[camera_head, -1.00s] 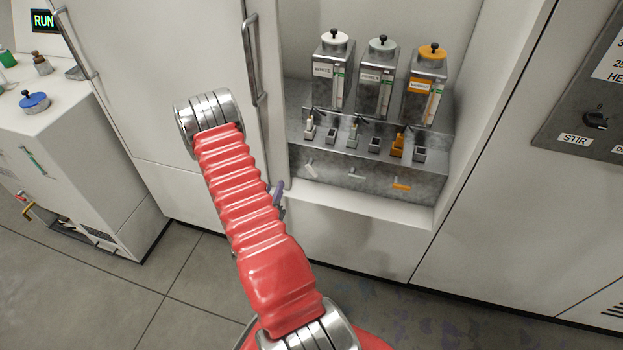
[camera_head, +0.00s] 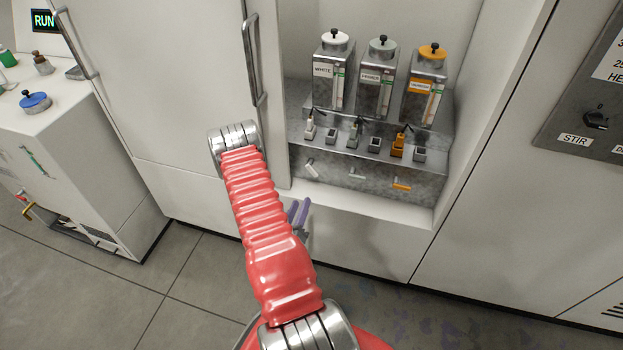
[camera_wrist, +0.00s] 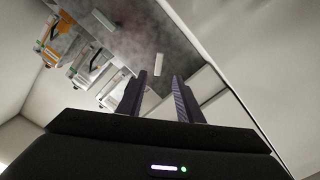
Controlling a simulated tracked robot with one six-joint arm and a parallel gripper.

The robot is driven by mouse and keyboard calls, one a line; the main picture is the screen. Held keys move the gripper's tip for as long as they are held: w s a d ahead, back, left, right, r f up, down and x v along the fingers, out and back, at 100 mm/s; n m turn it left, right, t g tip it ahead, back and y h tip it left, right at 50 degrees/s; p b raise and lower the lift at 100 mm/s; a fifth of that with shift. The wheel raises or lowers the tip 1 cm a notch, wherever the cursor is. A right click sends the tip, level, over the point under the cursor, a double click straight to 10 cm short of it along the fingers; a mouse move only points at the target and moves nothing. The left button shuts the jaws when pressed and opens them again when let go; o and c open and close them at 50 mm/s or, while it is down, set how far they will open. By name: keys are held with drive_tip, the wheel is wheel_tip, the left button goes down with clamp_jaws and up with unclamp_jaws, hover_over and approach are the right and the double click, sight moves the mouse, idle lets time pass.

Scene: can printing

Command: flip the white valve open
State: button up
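The white valve (camera_head: 312,168) is a small pale handle on the front of the metal dispenser step, under the tank labelled WHITE (camera_head: 333,72). It slants down to the right. A pale handle that looks like it shows in the wrist view (camera_wrist: 158,63), just beyond my fingertips and in line with the gap between them. My gripper (camera_wrist: 159,78) is open and empty, its two dark fingers apart. In the head view my gripper (camera_head: 299,212) is partly hidden behind my red arm, below and left of the white valve, apart from it.
A grey valve (camera_head: 356,173) and an orange valve (camera_head: 401,184) sit to the right on the same step. Several nozzles and cups line the step above. The white alcove ledge (camera_head: 385,209) lies below, and the cabinet door (camera_head: 190,80) stands to the left.

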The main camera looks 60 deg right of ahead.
sight(313, 174)
drive_tip(key=d, duration=0.4)
drive_tip(key=w+d, duration=0.1)
drive_tip(key=d, duration=0.3)
drive_tip(key=w+d, duration=0.1)
drive_tip(key=d, duration=0.4)
drive_tip(key=shift+d, duration=0.1)
clamp_jaws()
drive_tip(key=shift+w, duration=0.1)
